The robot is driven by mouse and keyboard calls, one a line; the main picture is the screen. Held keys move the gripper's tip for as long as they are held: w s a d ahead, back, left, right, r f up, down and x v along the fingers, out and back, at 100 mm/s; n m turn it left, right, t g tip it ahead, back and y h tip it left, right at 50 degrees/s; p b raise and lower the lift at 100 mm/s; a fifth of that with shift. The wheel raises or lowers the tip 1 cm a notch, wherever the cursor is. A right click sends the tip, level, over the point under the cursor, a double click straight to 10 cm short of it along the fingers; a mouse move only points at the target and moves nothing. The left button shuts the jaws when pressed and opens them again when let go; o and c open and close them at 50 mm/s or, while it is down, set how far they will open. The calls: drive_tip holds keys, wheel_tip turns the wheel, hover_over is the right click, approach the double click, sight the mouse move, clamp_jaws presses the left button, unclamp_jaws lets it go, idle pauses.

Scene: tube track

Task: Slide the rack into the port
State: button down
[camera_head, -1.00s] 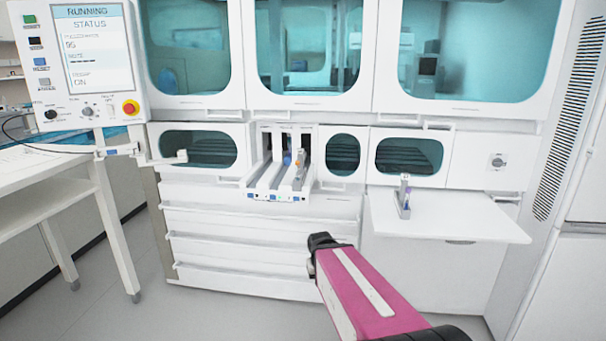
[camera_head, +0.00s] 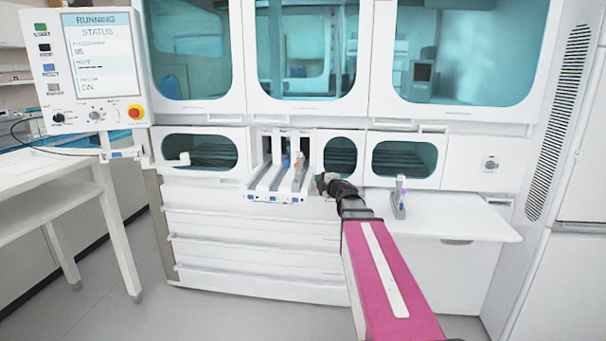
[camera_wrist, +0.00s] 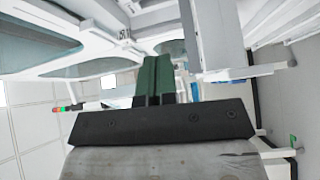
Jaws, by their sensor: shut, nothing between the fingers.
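The port (camera_head: 282,196) is a white loading bay with several narrow lanes jutting from the machine's front. A slim grey rack (camera_head: 297,175) with tubes stands in its right lane, its front end towards me. Another slim rack (camera_head: 398,205) with a purple-topped tube stands upright on the white side shelf. My gripper (camera_head: 325,181) is just right of the port's front end, left of the shelf rack. In the wrist view its green fingers (camera_wrist: 153,80) are together and empty. I cannot tell whether they touch the rack in the port.
The white shelf (camera_head: 455,218) at right is mostly bare. A control panel (camera_head: 100,70) and a white side table (camera_head: 50,185) stand at left. Closed drawers (camera_head: 250,240) lie below the port. The floor in front is clear.

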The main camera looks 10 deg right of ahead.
drive_tip(key=w+a+n, duration=0.1)
drive_tip(key=w, duration=0.1)
drive_tip(key=w+a+y, duration=0.1)
drive_tip(key=w+a, duration=0.1)
drive_tip(key=w, duration=0.1)
drive_tip(key=w+a+n+g+y, duration=0.1)
drive_tip(key=w+a, duration=0.1)
drive_tip(key=w, duration=0.1)
drive_tip(key=shift+w+a+r+n, duration=0.2)
drive_tip(key=shift+w+r+n, duration=0.05)
drive_tip(key=shift+r+n, duration=0.1)
